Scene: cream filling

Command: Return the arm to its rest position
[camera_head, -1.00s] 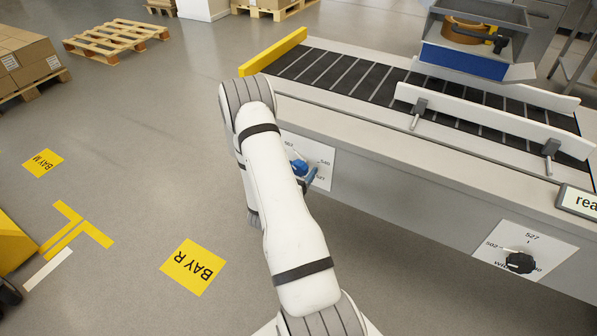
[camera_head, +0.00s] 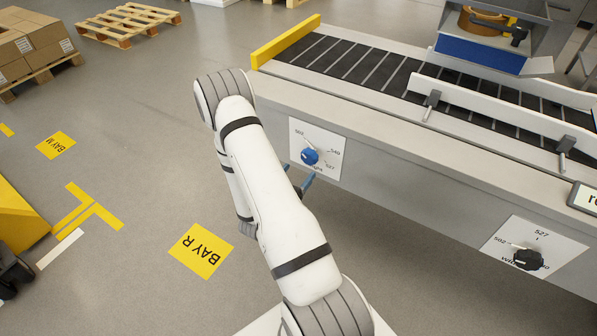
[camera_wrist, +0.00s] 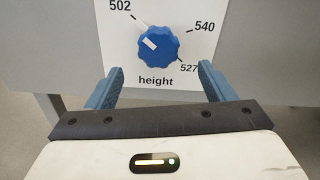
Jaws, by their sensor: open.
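My white arm reaches up from the bottom of the head view and bends at its elbow, left of the conveyor. My gripper (camera_head: 305,185) is partly hidden behind the arm there, with its blue fingers showing just below the blue knob (camera_head: 310,157). In the wrist view my gripper (camera_wrist: 160,85) is open and empty, its two blue fingers wide apart. The blue knob (camera_wrist: 158,46) sits ahead of and between them, not gripped. It is on a white plate marked height, with 502, 540 and 527. Its white mark points to the upper left, towards 502.
The conveyor (camera_head: 350,62) with its grey side panel runs along the right. A black knob (camera_head: 528,259) on a second plate (camera_head: 560,250) is at the lower right. A yellow BAY R floor mark (camera_head: 201,251) lies on open floor to the left. Pallets stand at the back left.

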